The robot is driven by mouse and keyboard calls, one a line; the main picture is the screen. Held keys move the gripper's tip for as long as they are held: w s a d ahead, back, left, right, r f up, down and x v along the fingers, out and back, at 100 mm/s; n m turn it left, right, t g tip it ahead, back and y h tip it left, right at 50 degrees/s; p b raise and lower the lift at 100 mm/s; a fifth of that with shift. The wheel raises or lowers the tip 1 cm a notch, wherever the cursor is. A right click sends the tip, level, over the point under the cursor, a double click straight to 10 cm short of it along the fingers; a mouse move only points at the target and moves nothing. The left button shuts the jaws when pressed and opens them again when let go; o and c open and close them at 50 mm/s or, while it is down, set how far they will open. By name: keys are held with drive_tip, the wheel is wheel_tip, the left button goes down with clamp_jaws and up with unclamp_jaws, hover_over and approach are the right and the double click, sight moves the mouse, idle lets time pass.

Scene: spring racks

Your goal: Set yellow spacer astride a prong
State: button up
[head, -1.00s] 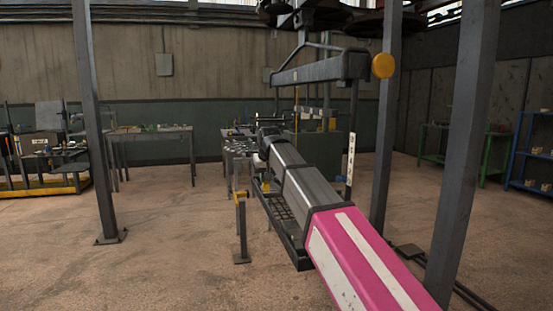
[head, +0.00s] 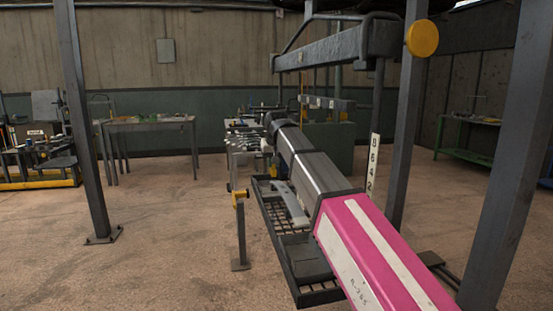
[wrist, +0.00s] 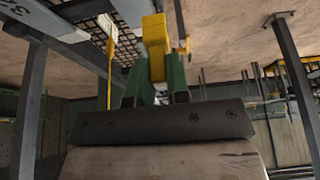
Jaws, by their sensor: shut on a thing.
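In the wrist view my gripper (wrist: 155,85) has green fingers closed on a yellow spacer (wrist: 156,42). The spacer sticks out beyond the fingertips, and its lower part is hidden between them. In the head view my own pink and grey arm reaches forward and hides the gripper and the spacer. I cannot make out for certain which prong is the one meant. No prong is seen touching the spacer.
A dark mesh tray (head: 318,296) lies under my arm, with a yellow-topped post (head: 240,230) to its left. A heavy overhead beam (head: 350,45) and steel columns (head: 405,130) stand close on the right. Open floor lies to the left, before a bench (head: 150,121).

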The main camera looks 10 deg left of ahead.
drive_tip(key=shift+w, duration=0.1)
idle(0.3)
drive_tip(key=shift+d, duration=0.15)
drive_tip(key=shift+w+d+f, duration=0.25)
drive_tip(key=shift+w+d, duration=0.45)
drive_tip(key=shift+d, duration=0.8)
drive_tip(key=shift+w+d+f, duration=0.25)
drive_tip(key=shift+w+d, duration=0.4)
drive_tip(key=shift+d, duration=0.8)
drive_tip(key=shift+w+d+f, duration=0.25)
drive_tip(key=shift+w+d, duration=0.45)
drive_tip(key=shift+d, duration=0.8)
drive_tip(key=shift+f, duration=1.3)
drive_tip(key=shift+f, duration=0.8)
drive_tip(key=o, duration=0.8)
